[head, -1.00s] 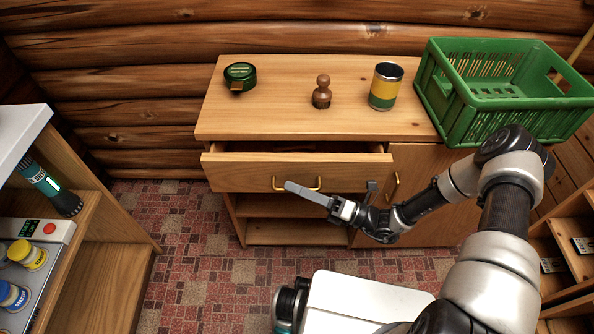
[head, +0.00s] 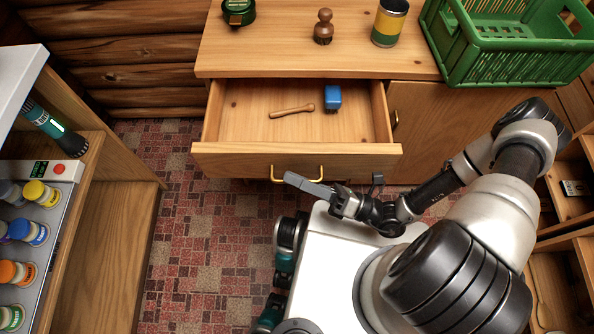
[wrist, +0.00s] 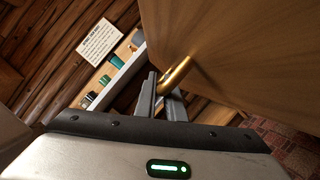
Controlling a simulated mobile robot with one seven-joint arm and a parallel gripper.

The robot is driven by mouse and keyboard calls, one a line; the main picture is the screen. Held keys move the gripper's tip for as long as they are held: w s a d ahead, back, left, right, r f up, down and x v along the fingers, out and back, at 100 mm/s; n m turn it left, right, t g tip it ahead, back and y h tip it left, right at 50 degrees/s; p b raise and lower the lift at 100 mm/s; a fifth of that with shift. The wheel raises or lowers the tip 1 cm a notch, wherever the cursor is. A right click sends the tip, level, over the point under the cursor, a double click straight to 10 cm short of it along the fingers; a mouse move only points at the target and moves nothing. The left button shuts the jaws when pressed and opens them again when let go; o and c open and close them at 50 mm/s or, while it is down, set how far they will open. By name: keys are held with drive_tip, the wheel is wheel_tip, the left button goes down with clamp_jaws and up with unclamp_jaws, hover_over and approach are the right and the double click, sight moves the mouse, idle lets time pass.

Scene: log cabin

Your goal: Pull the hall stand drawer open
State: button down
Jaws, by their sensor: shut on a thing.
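The hall stand drawer (head: 296,160) is pulled well out, and its inside shows. A wooden stick-like piece (head: 291,111) and a blue object (head: 332,97) lie in it. A brass handle (head: 297,170) is on the drawer front; it also shows in the wrist view (wrist: 175,76). My gripper (head: 318,184) is at the handle's right side, its fingers shut on the handle. In the wrist view the fingers (wrist: 160,97) meet at the brass bar. The head view partly hides the contact.
On the hall stand top (head: 270,58) are a green tape-measure-like item (head: 238,12), a wooden stamp (head: 323,27), a yellow-green tin (head: 389,23) and a green crate (head: 505,50). A shelf unit with jars (head: 30,230) stands at left. Patterned floor (head: 190,220) is clear between.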

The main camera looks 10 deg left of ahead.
drive_tip(key=c, duration=1.8)
unclamp_jaws()
drive_tip(key=shift+c, duration=0.2)
drive_tip(key=shift+d, duration=0.1)
drive_tip(key=v, duration=1.7)
drive_tip(key=shift+d, duration=0.2)
